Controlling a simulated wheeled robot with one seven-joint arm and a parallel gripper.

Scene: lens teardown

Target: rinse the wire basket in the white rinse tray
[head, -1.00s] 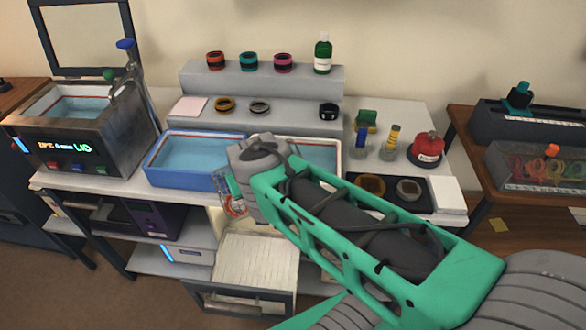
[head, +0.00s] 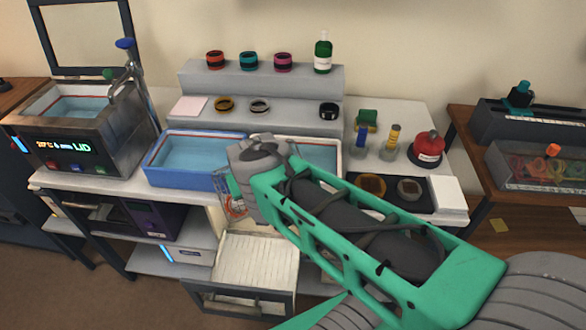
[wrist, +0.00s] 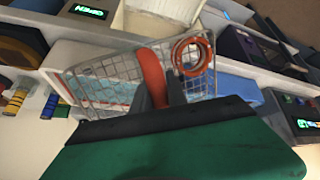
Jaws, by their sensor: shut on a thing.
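The wire basket (head: 236,209) hangs from my gripper in front of the blue tray. In the wrist view the basket (wrist: 105,92) has a silver mesh, a red handle (wrist: 151,70) and a red ring (wrist: 191,54) in it. My gripper (wrist: 160,92) is shut on the red handle; in the head view my wrist hides most of the fingers. The white rinse tray (head: 341,150) holds bluish water and stands right of the blue tray, partly hidden by my arm. The basket appears outside the white tray, near the front edge.
The blue tray (head: 151,174) holds water at left. A metal tank with a lit display (head: 70,146) stands farther left. A dark mat with two round parts (head: 426,198) and a red-capped container (head: 428,147) are at right. A slatted open drawer (head: 255,262) juts out below.

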